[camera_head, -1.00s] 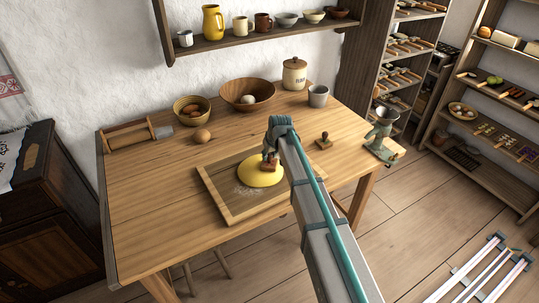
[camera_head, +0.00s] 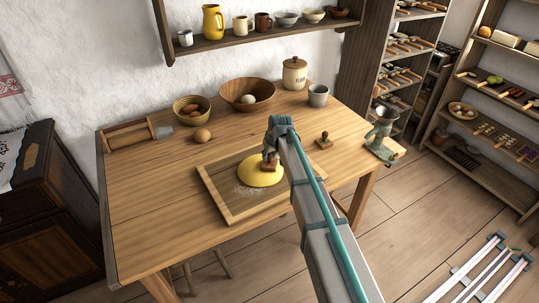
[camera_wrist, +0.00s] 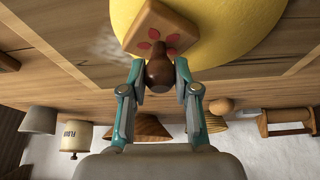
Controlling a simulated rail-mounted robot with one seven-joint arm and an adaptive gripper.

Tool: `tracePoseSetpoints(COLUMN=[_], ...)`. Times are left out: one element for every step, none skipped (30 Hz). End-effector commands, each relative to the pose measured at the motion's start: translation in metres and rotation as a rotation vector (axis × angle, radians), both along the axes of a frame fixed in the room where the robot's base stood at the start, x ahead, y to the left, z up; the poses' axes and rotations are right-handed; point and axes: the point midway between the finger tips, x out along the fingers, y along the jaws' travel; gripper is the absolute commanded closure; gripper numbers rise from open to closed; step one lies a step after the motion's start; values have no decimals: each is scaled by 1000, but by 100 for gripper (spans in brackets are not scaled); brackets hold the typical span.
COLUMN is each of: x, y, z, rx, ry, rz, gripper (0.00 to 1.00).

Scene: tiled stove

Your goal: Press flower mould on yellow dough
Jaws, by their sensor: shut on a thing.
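My gripper (camera_wrist: 160,68) is shut on the handle, with a finger on each side. The mould is over the right part of the dough; I cannot tell whether its underside touches. My arm covers the board's right side in the head view (camera_head: 271,150).
A second wooden stamp (camera_head: 323,141) stands right of my arm, and a metal grinder (camera_head: 379,138) at the table's right edge. Bowls, an egg (camera_head: 202,135), a flour jar (camera_head: 294,74) and a grey cup (camera_head: 318,95) stand behind. The table's left front is clear.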

Motion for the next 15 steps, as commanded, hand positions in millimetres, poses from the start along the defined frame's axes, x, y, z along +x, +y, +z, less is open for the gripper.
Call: tracePoseSetpoints(x=[0, 0, 0, 0, 0, 1, 1, 1, 1, 1, 1, 1, 1, 1, 1], y=[0, 0, 0, 0, 0, 0, 0, 0, 0, 0, 0, 0, 0, 0, 0], z=[5, 7, 11, 13, 15, 18, 21, 23, 26, 29, 31, 34, 36, 38, 41], rx=[1, 0, 0, 1, 1, 1, 1, 1, 1, 1, 2, 2, 2, 2, 1], ry=[-1, -2, -2, -3, -3, -3, -4, -4, -4, -4, -5, -5, -5, -5, -4], rz=[0, 0, 0, 0, 0, 0, 0, 0, 0, 0, 0, 0, 0, 0, 0], gripper=[98, 98, 98, 98, 98, 98, 98, 98, 98, 98, 98, 98, 98, 98, 98])
